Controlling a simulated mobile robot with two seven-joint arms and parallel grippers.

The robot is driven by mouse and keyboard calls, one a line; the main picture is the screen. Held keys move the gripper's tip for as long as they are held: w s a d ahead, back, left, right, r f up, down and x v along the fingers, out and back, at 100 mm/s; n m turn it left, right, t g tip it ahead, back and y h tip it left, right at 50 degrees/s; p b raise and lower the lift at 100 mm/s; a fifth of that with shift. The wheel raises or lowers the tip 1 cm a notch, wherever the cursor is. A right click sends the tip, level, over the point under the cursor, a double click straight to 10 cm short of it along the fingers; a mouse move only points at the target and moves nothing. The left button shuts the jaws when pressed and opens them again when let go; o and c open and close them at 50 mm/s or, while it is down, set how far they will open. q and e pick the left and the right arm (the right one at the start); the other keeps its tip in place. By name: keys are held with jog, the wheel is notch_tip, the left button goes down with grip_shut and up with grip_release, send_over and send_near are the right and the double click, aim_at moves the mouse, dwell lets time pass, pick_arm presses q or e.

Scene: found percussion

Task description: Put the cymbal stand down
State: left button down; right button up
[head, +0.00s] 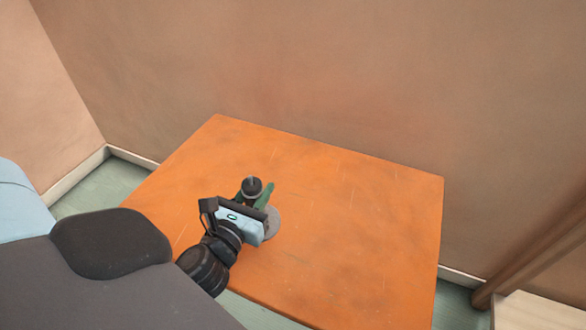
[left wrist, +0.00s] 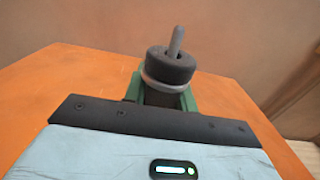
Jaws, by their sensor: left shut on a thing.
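The cymbal stand (head: 253,185) has a dark round top with a thin pin, and a grey round base (head: 273,222) shows beside my gripper over the orange table. Its dark top with a grey ring and pin also shows in the left wrist view (left wrist: 171,66). My left gripper (head: 256,196) is shut on the stand, with green fingers on either side of it just below the top. The stand looks upright. The gripper body hides much of its lower part, and I cannot tell whether the base touches the table. My right gripper is not in view.
The orange table (head: 350,235) is bare around the stand, with free room to the right and behind. A brown wall (head: 330,80) stands close behind the table. A brown post and a pale wooden surface (head: 535,312) are at the lower right.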

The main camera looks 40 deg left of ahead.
aim_at(276, 219)
pick_arm(q)
jog(key=shift+w+d+f+b, duration=0.1)
jog(key=shift+w+f+b, duration=0.55)
jog(key=shift+w, duration=1.45)
jog(key=shift+w+d+f+b, duration=0.15)
jog(key=shift+w+f+b, duration=0.25)
jog(key=shift+w+f, duration=1.15)
jog(key=shift+w+d+f+b, duration=0.15)
jog(key=shift+w+b, duration=0.35)
jog(key=shift+w, duration=2.2)
jog(key=c, duration=1.4)
grip_release()
jog(key=shift+c, duration=0.2)
jog(key=o, duration=0.3)
jog(key=v, duration=1.1)
jog(key=shift+a+f, duration=0.1)
jog(key=shift+s, duration=0.5)
jog(key=shift+c, duration=0.3)
